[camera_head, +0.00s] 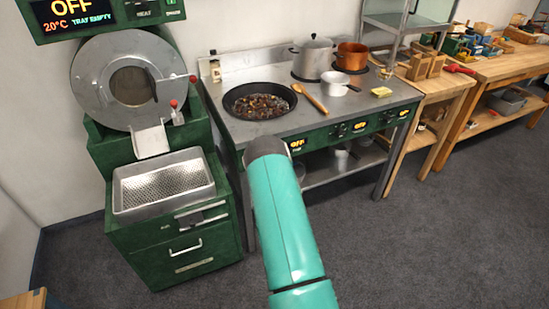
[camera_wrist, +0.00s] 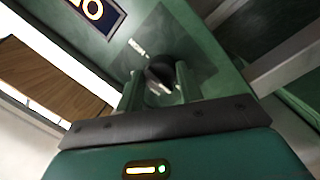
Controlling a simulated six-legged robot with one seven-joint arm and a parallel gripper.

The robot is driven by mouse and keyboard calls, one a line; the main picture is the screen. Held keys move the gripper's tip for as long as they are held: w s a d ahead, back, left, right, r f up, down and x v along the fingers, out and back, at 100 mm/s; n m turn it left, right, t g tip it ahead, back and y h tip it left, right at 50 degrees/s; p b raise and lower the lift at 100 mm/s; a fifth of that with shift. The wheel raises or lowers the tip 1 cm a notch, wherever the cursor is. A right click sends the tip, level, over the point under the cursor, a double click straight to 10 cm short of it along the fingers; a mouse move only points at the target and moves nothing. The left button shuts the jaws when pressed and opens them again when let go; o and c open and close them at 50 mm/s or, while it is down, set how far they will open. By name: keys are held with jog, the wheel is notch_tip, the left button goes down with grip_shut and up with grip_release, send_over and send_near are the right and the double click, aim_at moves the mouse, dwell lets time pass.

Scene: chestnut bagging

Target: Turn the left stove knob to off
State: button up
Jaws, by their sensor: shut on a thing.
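The left stove knob (camera_wrist: 160,70) is a dark round knob on the green front panel, seen in the wrist view. My gripper (camera_wrist: 160,88) has one green finger on each side of it and is shut on it. A lit display (camera_wrist: 98,12) beside the knob is cut off by the frame's top edge, so its full text is not readable there. In the head view, the stove (camera_head: 240,130) has a left display (camera_head: 297,144) that appears to read OFF in orange. My teal arm hides the left knob and my gripper in that view.
A black pan of chestnuts (camera_head: 260,103) and a wooden spoon (camera_head: 309,97) are on the stove top, with a steel pot (camera_head: 312,60) and a copper pot (camera_head: 351,57) behind. A green roasting machine (camera_head: 165,240) stands close on the left. Grey floor (camera_head: 430,250) is clear at right.

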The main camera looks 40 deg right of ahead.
jog(key=o, duration=1)
jog(key=shift+s, duration=0.15)
jog(key=v, duration=1.3)
jog(key=shift+s+a, duration=0.1)
jog(key=shift+s, duration=0.2)
